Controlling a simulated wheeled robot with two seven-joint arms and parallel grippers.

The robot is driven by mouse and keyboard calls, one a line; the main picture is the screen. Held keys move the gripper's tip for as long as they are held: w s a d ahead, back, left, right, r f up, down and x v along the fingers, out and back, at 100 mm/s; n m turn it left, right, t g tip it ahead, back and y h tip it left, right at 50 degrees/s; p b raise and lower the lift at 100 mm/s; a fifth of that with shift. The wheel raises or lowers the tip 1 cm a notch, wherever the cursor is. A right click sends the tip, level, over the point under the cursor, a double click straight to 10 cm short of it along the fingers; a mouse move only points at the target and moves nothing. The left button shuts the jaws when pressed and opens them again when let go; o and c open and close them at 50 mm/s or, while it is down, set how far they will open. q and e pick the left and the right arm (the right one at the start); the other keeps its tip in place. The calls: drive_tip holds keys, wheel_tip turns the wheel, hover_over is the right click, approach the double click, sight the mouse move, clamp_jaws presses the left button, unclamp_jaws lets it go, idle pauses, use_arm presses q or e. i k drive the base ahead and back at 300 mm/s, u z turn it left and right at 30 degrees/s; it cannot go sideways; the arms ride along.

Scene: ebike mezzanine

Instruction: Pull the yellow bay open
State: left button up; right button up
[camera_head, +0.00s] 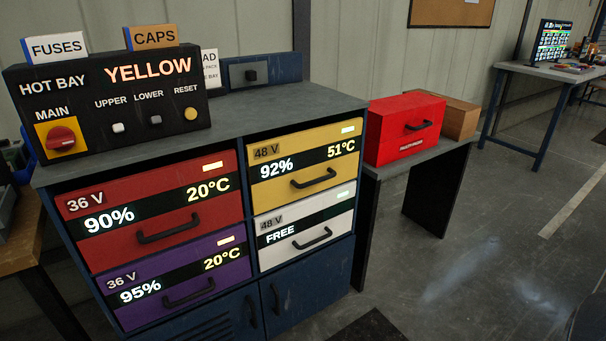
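The yellow bay (275,173) is the upper right drawer of the blue cabinet, labelled 48 V, 92% and 51°C. Its black handle (314,178) is on its front, and the drawer looks closed. The control box (100,105) on the cabinet top reads HOT BAY YELLOW. It has a red MAIN knob (61,139) on a yellow plate, UPPER and LOWER buttons and a yellow RESET button (190,114). Neither of my grippers is in view.
Below the yellow bay is a white bay (335,222) marked FREE. Red (120,195) and purple (190,270) bays are at left. A red case (395,142) stands on a side table right of the cabinet. The floor at right is mostly open.

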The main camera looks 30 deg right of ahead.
sight(287, 169)
drive_tip(key=k, duration=0.6)
drive_tip(key=z, duration=0.65)
drive_tip(key=i, duration=1.4)
drive_tip(key=u, duration=0.5)
